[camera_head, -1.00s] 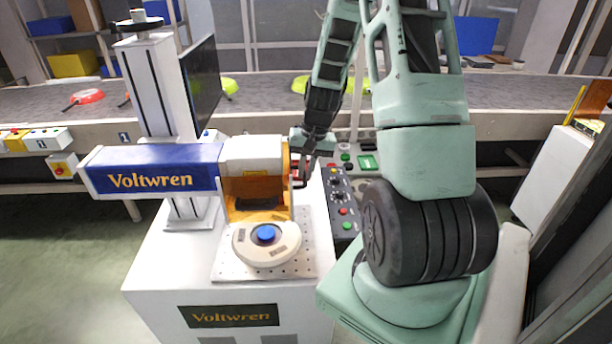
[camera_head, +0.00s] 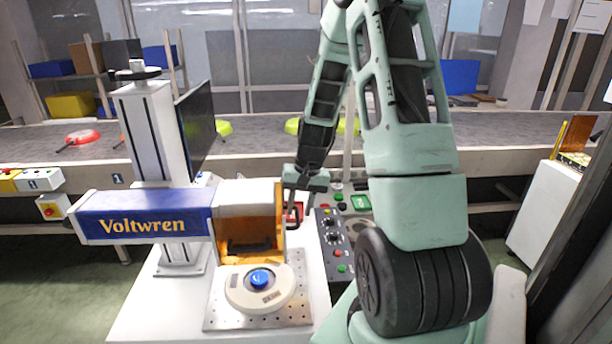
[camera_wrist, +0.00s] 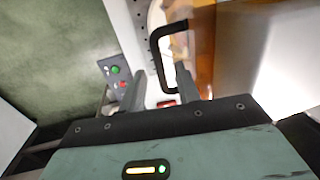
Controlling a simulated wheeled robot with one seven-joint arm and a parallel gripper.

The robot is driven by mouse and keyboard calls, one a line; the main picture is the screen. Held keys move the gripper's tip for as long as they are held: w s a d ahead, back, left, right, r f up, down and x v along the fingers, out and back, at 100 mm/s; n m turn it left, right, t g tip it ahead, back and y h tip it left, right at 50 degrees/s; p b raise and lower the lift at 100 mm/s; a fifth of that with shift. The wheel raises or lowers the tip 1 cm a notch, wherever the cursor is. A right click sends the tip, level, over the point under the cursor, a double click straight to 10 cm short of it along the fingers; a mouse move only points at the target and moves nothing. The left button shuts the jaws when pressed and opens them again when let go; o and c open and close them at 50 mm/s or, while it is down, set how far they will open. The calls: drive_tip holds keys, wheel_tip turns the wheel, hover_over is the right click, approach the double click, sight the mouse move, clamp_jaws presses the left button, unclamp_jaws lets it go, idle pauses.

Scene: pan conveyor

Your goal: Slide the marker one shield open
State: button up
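The marker (camera_head: 150,217) is a white and blue Voltwren machine on a column, left of my arm in the head view. Its orange see-through shield (camera_head: 262,228) is below the marker's white right end, above a round cream fixture with a blue centre (camera_head: 259,280). In the wrist view the shield (camera_wrist: 204,50) is right of a black C-shaped handle (camera_wrist: 156,55). My gripper (camera_wrist: 158,82) is open, its two fingers apart. The handle's near end shows between them, close to the right finger; contact cannot be told. In the head view my gripper (camera_head: 293,208) is at the shield's right edge.
A control panel with buttons (camera_head: 335,240) is just right of my gripper. A dark monitor (camera_head: 195,118) stands behind the marker. A conveyor (camera_head: 260,148) with coloured pans runs across the back. A perforated plate (camera_head: 295,311) lies under the fixture.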

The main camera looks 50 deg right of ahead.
wheel_tip(320, 180, up, 16)
drive_tip(key=s+d+b, duration=0.2)
drive_tip(key=shift+f, duration=0.1)
idle(0.5)
drive_tip(key=w+a+f+n+g, duration=0.15)
drive_tip(key=a+n, duration=0.25)
drive_tip(key=a, duration=0.8)
drive_tip(key=w+a+f+n+t, duration=0.15)
drive_tip(key=a+n, duration=0.25)
drive_tip(key=a, duration=0.8)
drive_tip(key=s+a+f+n, duration=0.3)
drive_tip(key=s+a+n, duration=0.1)
drive_tip(key=s+a, duration=0.5)
drive_tip(key=s+a+f+n+g+b, duration=0.1)
drive_tip(key=s+a+f+n, duration=0.2)
drive_tip(key=s+a+n, duration=0.2)
drive_tip(key=s+a, duration=0.3)
drive_tip(key=a, duration=0.1)
drive_tip(key=shift+s+a+n+h, duration=0.3)
drive_tip(key=shift+s+a+h, duration=0.05)
drive_tip(key=shift+a+h, duration=0.05)
